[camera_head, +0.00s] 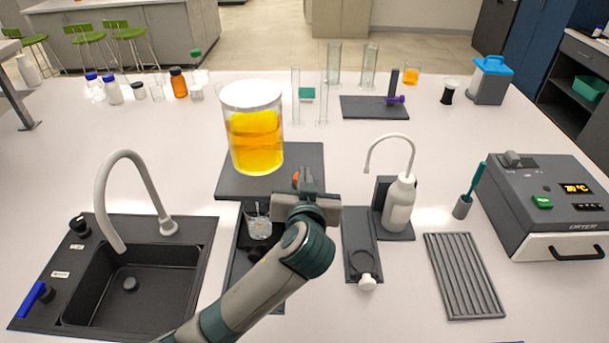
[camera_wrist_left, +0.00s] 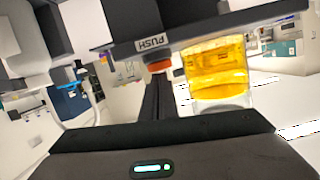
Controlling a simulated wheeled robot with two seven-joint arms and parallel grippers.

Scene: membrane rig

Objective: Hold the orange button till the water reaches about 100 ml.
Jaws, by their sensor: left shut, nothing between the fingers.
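The orange button (camera_head: 296,177) shows as a small patch at the right side of the rig, partly behind my left gripper (camera_head: 308,182). In the left wrist view the orange button (camera_wrist_left: 159,66) sits beside a PUSH label (camera_wrist_left: 152,43), with my shut, empty fingers (camera_wrist_left: 157,85) pointing at it. They look very close to it; I cannot tell if they touch. A small clear beaker (camera_head: 258,228) stands under the rig's platform (camera_head: 305,160); its water level is too small to read. A large jar of yellow liquid (camera_head: 254,140) stands on the platform. My right gripper is out of view.
A sink (camera_head: 140,290) with a curved tap is at the left. A wash bottle (camera_head: 400,205), a ring holder (camera_head: 362,255), a ribbed grey rack (camera_head: 465,275) and a dryer (camera_head: 548,205) stand to the right. Glass cylinders (camera_head: 334,65) and bottles line the back.

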